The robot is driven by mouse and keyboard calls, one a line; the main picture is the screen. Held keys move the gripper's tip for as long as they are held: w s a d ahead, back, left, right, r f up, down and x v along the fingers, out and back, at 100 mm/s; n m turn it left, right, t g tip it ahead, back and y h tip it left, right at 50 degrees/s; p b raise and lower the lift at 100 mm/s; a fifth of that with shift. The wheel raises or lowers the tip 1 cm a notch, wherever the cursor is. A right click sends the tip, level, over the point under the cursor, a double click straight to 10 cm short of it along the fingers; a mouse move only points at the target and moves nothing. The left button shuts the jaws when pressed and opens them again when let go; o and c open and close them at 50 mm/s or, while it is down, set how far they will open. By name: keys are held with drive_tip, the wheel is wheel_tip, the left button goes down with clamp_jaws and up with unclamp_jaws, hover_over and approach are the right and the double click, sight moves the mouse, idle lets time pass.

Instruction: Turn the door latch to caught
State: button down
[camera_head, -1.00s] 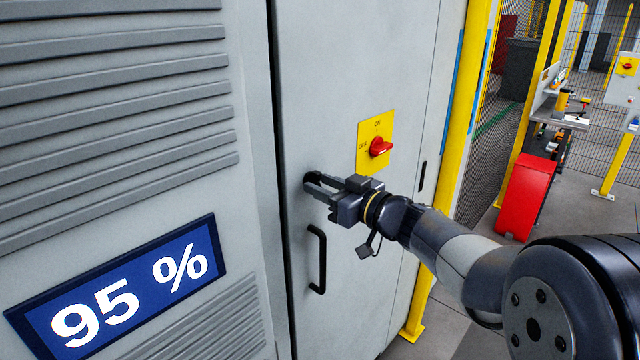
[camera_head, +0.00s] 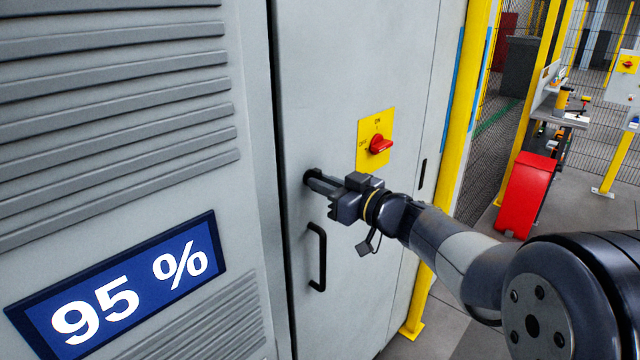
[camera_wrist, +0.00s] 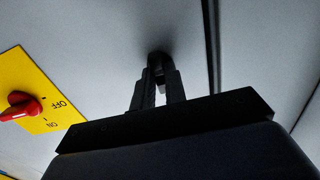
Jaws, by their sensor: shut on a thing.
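The door latch (camera_wrist: 157,58) is a small dark part on the grey cabinet door (camera_head: 345,60), mostly hidden by my fingers. In the head view only its dark top (camera_head: 311,173) shows, near the door's left edge. My gripper (camera_head: 318,184) reaches it from the right, with its fingers closed on it. In the wrist view my gripper (camera_wrist: 158,85) has one finger on each side of the latch. The latch's exact angle cannot be told.
A black door handle (camera_head: 317,258) stands out just below my gripper. A yellow plate with a red rotary switch (camera_head: 380,145) is above right of my gripper. A yellow post (camera_head: 462,110) stands right of the cabinet. A blue 95 % sign (camera_head: 120,285) is at the lower left.

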drive_tip(key=shift+n+b, duration=1.3)
drive_tip(key=shift+n, duration=0.9)
drive_tip(key=shift+n+b, duration=1.45)
drive_tip(key=shift+n, duration=0.85)
